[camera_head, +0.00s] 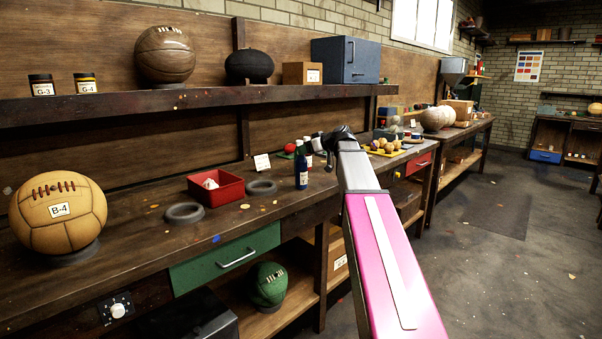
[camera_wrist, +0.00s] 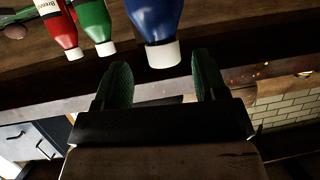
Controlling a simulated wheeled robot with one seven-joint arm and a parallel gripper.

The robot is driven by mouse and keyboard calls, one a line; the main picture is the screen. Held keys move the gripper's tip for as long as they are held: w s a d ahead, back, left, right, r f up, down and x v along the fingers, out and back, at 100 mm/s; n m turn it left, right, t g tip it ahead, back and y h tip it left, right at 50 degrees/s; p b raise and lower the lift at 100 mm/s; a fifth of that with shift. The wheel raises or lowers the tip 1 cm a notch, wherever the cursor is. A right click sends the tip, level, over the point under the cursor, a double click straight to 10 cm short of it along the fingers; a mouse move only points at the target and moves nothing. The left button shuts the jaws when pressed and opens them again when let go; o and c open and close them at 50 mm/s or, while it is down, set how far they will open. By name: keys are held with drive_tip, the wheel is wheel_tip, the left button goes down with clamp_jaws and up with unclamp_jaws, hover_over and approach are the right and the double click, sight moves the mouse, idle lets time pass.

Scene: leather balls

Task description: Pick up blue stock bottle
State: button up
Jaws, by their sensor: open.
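The blue stock bottle (camera_head: 301,170) stands upright on the workbench, dark blue with a pale label, right of the red tray. In the wrist view the blue bottle (camera_wrist: 153,18) appears upside down at the top, its white cap lying between the fingertips in the picture. My gripper (camera_wrist: 162,62) is open, with green fingers and nothing held. I cannot tell whether the fingers reach around the cap or stop short of it. A green bottle (camera_wrist: 94,20) and a red bottle (camera_wrist: 59,25) stand beside the blue one. In the head view my arm partly hides this area.
The red tray (camera_head: 215,197) and dark rings (camera_head: 184,213) lie left of the bottles. A small white card (camera_head: 262,162) stands behind. A shelf (camera_head: 200,104) runs above the bench. A tan ball (camera_head: 58,212) sits far left. A yellow tray with balls (camera_head: 385,152) lies to the right.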

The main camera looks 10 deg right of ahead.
drive_tip(key=x, duration=0.5)
drive_tip(key=shift+a, duration=0.25)
drive_tip(key=shift+s+r, duration=0.1)
clamp_jaws()
